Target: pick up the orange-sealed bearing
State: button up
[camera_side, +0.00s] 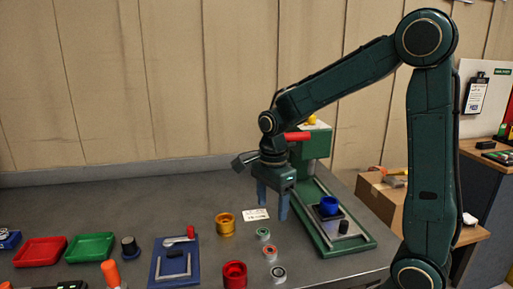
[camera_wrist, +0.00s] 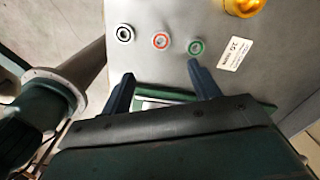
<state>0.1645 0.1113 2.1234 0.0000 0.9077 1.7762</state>
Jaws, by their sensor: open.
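The orange-sealed bearing (camera_side: 270,253) lies flat on the grey table as the middle one of three small ring bearings; its seal looks orange-red. It also shows in the wrist view (camera_wrist: 160,41), just beyond the gap between the fingertips. A green-sealed bearing (camera_side: 263,234) lies behind it in the side view, and a black-sealed bearing (camera_side: 278,273) in front. My gripper (camera_side: 272,210) is open and empty, pointing down above the table, behind the bearings in the side view. Both fingers (camera_wrist: 160,72) show in the wrist view with nothing between them.
A yellow-gold cup (camera_side: 225,224) and a red cup (camera_side: 234,275) stand left of the bearings. A green press-like stand (camera_side: 335,235) holding a blue cup (camera_side: 329,205) is to the right. A white label card (camera_side: 256,214) lies near the gripper. Blue, green and red trays sit further left.

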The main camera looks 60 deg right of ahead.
jog(key=shift+f, duration=0.1)
send_over(270, 249)
jog(key=shift+s+a+f, duration=0.1)
jog(key=shift+s+f, duration=0.05)
jog(key=shift+f, duration=4.05)
jog(key=shift+f, duration=0.1)
jog(key=shift+f, duration=2.5)
jog(key=shift+c, duration=0.2)
jog(key=c, duration=1.1)
